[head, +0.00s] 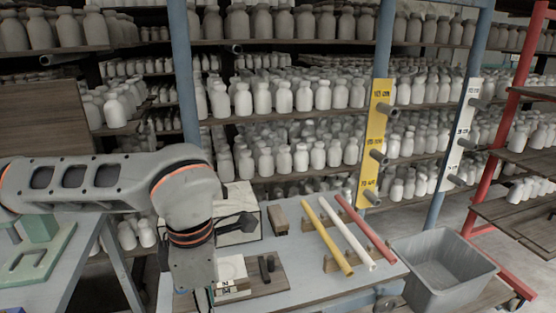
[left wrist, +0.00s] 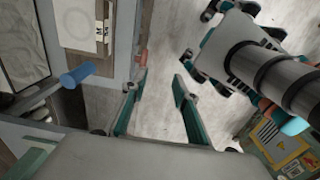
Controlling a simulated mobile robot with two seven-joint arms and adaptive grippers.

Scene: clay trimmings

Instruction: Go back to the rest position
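My left arm (head: 110,185) comes in from the left in the head view and bends down at the wrist over the near left part of the workbench. The left gripper is mostly cut off by the bottom edge there. In the left wrist view my left gripper (left wrist: 158,95) has its two teal fingers apart. Nothing is between them, and pale floor shows below. No right gripper can be made out in the head view. A ringed grey cylinder and teal-and-grey parts (left wrist: 235,50) show at the upper right of the left wrist view; I cannot tell what they belong to.
On the workbench (head: 305,283) yellow (head: 328,236), white (head: 347,234) and red (head: 366,228) rods lie on wooden supports. A grey bin (head: 445,268) stands to the right. Yellow (head: 377,140) and white (head: 461,135) pegged boards hang before shelves of bottles. A blue-ended handle (left wrist: 78,75) is left of the fingers.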

